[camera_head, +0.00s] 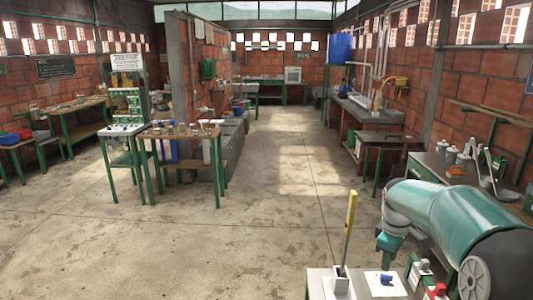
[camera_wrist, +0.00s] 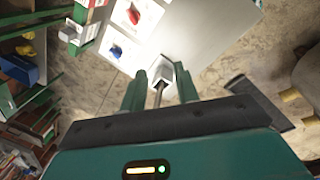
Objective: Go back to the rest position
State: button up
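My gripper (camera_wrist: 160,75) shows in the wrist view as two green fingers standing apart, with nothing seen clamped between them. A pale square holder (camera_wrist: 168,72) with a dark rod appears in the gap beyond the fingertips. I cannot tell how far below it is. In the head view, my green arm reaches in from the right and bends down near the front panel. The fingertips cannot be made out there. A yellow-handled tool (camera_head: 350,225) stands upright in a white holder (camera_head: 341,283), left of my arm.
A pale tabletop (camera_head: 320,282) lies at the front, with a blue knob (camera_head: 387,278) and a red knob (camera_head: 437,290) beside the holder. A workbench (camera_head: 430,165) with tools runs along the right wall. Green-legged tables (camera_head: 180,132) stand at left. The middle floor is clear.

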jog(key=s+a+r+m+t, duration=0.1)
jog(key=s+a+r+m, duration=0.1)
jog(key=s+a+r, duration=0.45)
jog(key=s+a+m+t, duration=0.1)
jog(key=s+a+m, duration=0.2)
jog(key=s, duration=0.7)
jog(key=s+a+m+t+y, duration=0.1)
jog(key=s+a+m, duration=0.3)
jog(key=s+a, duration=0.4)
jog(key=s+t, duration=0.1)
jog(key=s, duration=0.2)
jog(key=shift+a+r+t, duration=0.2)
jog(key=shift+t, duration=0.1)
